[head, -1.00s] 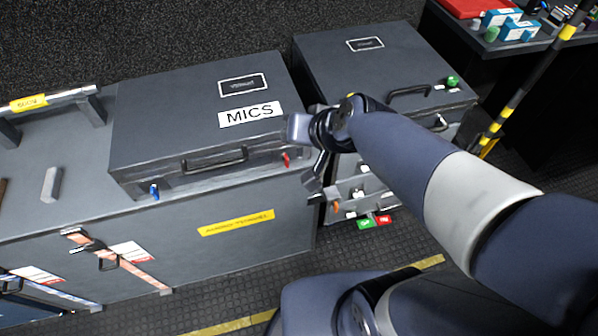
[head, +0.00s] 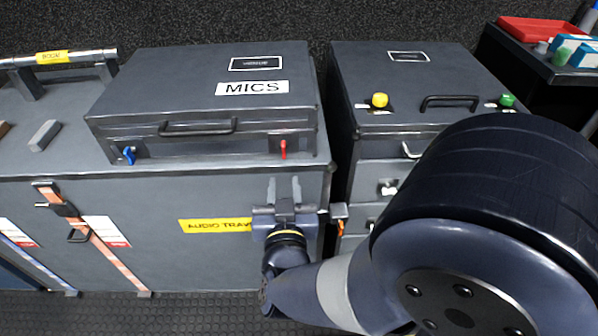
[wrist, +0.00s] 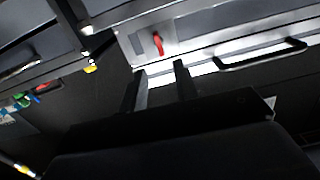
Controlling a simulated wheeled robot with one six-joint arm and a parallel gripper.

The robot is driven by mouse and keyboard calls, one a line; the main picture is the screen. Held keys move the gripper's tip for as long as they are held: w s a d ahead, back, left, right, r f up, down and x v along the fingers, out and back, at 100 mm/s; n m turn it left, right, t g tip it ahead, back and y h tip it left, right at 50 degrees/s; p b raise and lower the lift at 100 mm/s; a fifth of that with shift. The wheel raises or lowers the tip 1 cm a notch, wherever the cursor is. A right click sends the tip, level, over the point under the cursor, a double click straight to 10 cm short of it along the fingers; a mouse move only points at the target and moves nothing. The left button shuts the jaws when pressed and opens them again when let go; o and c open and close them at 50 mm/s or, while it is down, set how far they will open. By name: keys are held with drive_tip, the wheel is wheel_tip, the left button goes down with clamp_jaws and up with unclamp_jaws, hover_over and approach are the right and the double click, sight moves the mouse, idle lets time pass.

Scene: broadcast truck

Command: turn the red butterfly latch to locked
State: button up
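The red butterfly latch (head: 283,149) is on the front face of the grey MICS case (head: 190,90), right of its handle, and looks upright in the head view. It also shows in the wrist view (wrist: 158,43), slightly tilted, beyond the fingertips. My gripper (head: 284,186) is below the latch in the head view, in front of the larger case underneath. Its two fingers (wrist: 161,68) are apart with nothing between them. They do not appear to touch the latch.
A blue latch (head: 129,155) sits left of the MICS case's handle (head: 197,128). Right of it stands a grey drawer unit (head: 405,150) with yellow (head: 380,100) and green (head: 507,100) knobs on top. A narrow gap separates the two. A strapped case front is at left.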

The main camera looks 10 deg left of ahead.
sight(284, 153)
drive_tip(key=b+x, duration=0.1)
drive_tip(key=x, duration=0.9)
drive_tip(key=shift+w, duration=0.1)
clamp_jaws()
